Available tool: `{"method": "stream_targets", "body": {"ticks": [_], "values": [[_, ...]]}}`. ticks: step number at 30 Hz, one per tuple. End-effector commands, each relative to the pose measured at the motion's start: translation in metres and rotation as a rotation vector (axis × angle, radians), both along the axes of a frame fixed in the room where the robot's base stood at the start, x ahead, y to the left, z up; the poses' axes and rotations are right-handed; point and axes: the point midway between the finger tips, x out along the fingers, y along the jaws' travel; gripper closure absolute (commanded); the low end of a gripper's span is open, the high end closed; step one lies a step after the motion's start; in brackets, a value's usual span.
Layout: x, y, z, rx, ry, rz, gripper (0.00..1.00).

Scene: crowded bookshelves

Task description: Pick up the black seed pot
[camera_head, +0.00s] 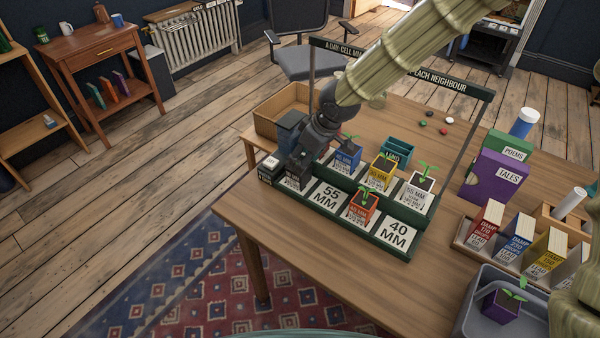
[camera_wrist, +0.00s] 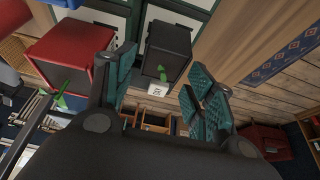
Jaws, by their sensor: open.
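In the head view my gripper (camera_head: 297,165) is over the left end of the green stand (camera_head: 335,213). A dark pot with a white label (camera_head: 294,182) shows just below it, mostly covered by my gripper.
A red pot (camera_wrist: 70,52) stands beside the left finger in the wrist view. A thin frame post (camera_head: 466,128) rises at right. A grey tub (camera_head: 485,315) holds a purple pot.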

Motion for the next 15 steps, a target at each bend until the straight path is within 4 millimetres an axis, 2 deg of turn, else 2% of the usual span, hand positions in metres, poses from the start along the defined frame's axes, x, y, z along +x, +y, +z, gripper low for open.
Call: {"method": "stream_targets", "body": {"ticks": [6,15], "values": [[0.005,0.008,-0.028,-0.003,0.003,0.001,0.46],[0.007,0.01,-0.035,-0.002,0.001,0.002,0.46]]}}
